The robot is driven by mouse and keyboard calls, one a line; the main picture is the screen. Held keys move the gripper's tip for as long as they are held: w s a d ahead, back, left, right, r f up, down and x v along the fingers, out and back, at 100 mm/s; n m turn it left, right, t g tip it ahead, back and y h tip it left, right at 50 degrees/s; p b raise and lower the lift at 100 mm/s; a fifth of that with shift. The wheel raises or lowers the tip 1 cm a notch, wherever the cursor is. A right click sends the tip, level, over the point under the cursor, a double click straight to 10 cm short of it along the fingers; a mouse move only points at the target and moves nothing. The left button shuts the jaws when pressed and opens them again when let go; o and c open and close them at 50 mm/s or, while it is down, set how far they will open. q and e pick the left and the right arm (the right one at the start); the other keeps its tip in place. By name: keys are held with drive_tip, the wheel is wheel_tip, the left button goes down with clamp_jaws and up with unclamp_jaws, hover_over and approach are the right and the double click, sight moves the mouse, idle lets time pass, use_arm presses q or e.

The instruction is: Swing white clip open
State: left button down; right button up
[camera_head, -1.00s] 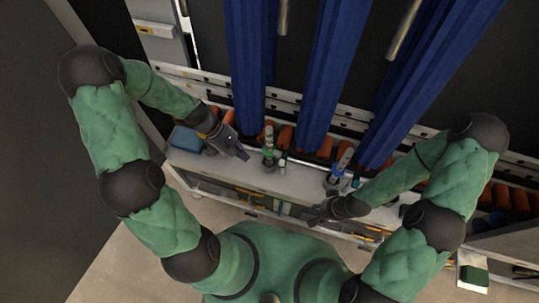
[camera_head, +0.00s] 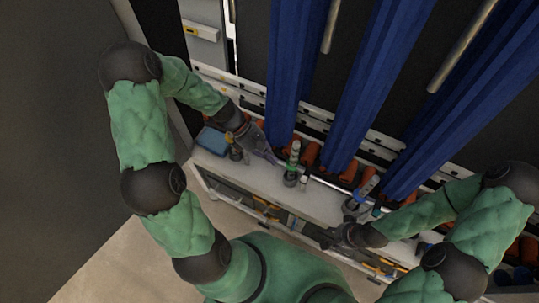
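I cannot make out a white clip for certain at this size. My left gripper (camera_head: 268,152) is over the white shelf (camera_head: 255,182), pointing right, with its tips close beside a green-and-white bottle (camera_head: 292,158) standing in a dark holder. Whether they touch is not clear. My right gripper (camera_head: 334,239) is low at the shelf's front edge, in front of a blue-and-grey bottle (camera_head: 365,190). Both grippers are too small and dark to tell open from shut. I see nothing clearly held in either.
A blue box (camera_head: 212,140) lies at the shelf's left end, with a dark cup (camera_head: 236,153) beside it. Floor (camera_head: 130,262) shows lower left.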

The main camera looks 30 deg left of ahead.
use_arm(q)
drive_tip(key=d+f+b, duration=0.3)
drive_tip(key=d+f, duration=0.1)
drive_tip(key=d, duration=0.4)
drive_tip(key=shift+s, duration=0.15)
drive_tip(key=shift+d+f, duration=0.1)
